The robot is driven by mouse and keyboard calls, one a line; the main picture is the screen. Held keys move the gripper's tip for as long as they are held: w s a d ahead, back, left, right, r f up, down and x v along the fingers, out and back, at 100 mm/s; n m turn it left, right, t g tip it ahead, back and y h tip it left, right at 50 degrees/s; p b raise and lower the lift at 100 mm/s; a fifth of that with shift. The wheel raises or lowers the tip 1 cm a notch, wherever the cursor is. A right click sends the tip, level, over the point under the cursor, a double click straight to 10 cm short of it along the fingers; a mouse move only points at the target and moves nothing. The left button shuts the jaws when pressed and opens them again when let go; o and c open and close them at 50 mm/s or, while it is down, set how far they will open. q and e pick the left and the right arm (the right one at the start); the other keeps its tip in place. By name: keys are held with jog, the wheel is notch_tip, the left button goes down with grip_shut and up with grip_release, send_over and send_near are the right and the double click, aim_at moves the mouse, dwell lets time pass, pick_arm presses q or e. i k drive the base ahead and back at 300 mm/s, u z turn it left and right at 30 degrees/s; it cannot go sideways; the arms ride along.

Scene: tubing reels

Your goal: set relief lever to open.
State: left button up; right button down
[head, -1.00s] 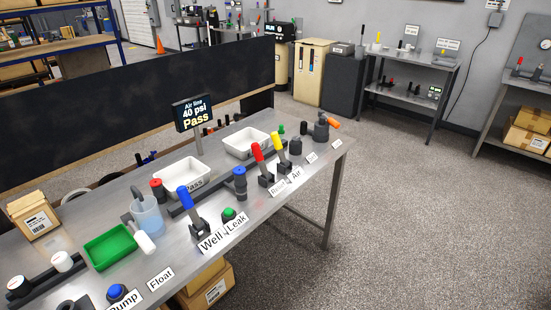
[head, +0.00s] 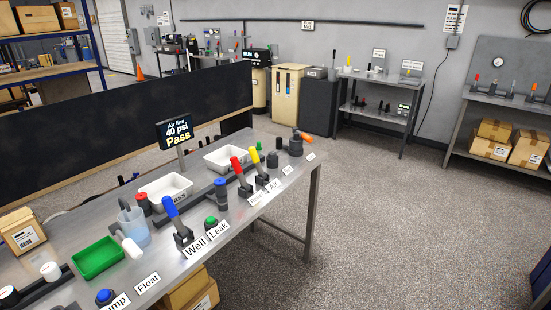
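On the steel bench (head: 281,183), a red-handled lever (head: 238,170) and a yellow-handled lever (head: 256,160) stand side by side on black bases, both tilted. A label beginning "Re" (head: 255,198) lies in front of the red lever; its remaining letters are too small to read surely. The label "Air" (head: 273,185) is in front of the yellow lever. A blue-handled lever (head: 174,212) with the label "Well" (head: 195,246) stands nearer, tilted left. Neither gripper is in view.
A display (head: 176,133) reads "Air line 40 psi Pass". White trays (head: 163,189), a green tray (head: 99,257) and a clear jug (head: 133,228) sit on the bench. Boxes (head: 190,290) stand below. Open floor (head: 400,220) lies to the right; another lever bench (head: 515,100) stands far right.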

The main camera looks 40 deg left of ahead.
aim_at(234, 161)
jog(key=z, duration=0.15)
jog(key=i, duration=1.05)
jog(key=u, duration=0.35)
